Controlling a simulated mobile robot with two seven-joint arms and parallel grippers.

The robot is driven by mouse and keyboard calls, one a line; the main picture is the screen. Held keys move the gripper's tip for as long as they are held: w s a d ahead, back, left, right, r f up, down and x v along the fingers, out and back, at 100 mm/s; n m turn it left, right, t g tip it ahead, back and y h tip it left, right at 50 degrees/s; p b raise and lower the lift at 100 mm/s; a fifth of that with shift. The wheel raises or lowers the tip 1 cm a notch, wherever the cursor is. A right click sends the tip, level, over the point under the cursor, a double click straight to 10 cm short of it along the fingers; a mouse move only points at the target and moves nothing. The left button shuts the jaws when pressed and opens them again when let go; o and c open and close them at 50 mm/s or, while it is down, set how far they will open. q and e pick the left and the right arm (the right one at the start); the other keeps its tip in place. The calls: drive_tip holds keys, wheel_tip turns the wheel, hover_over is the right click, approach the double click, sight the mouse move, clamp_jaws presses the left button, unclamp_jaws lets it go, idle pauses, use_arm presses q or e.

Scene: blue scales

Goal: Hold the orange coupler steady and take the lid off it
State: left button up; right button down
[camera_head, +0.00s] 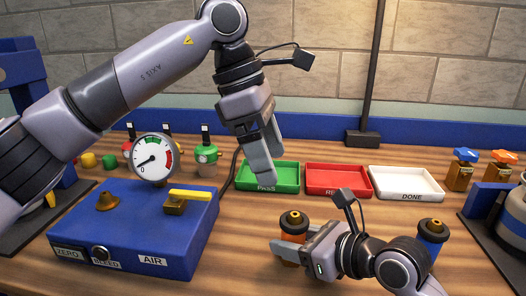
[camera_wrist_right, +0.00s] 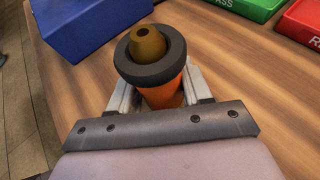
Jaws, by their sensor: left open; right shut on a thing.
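The orange coupler (camera_head: 291,241) stands upright on the table, with a dark ring and a brass-coloured nozzle on top. In the right wrist view its orange body (camera_wrist_right: 163,94) sits between the fingers below the dark ring (camera_wrist_right: 150,74). My right gripper (camera_head: 292,252) is shut on the coupler's body from the right. I cannot tell where the lid parts from the body.
A blue box (camera_head: 130,231) with a gauge (camera_head: 153,157) and yellow lever stands left. Green (camera_head: 268,185), red (camera_head: 337,190) and white (camera_head: 405,194) trays lie behind the coupler. A blue coupler (camera_head: 432,238) stands right, behind my right arm. Bare table lies between box and coupler.

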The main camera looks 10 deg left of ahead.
sight(291, 214)
use_arm(q)
drive_tip(key=shift+n, duration=0.3)
drive_tip(key=x, duration=1.1)
drive_tip(key=shift+w+a+f, duration=0.1)
drive_tip(key=c, duration=1.2)
drive_tip(key=shift+r, duration=0.2)
drive_tip(key=shift+c, duration=0.2)
drive_tip(key=shift+r, duration=1)
drive_tip(key=shift+r, duration=2.05)
use_arm(e)
drive_tip(key=shift+c, duration=2)
unclamp_jaws()
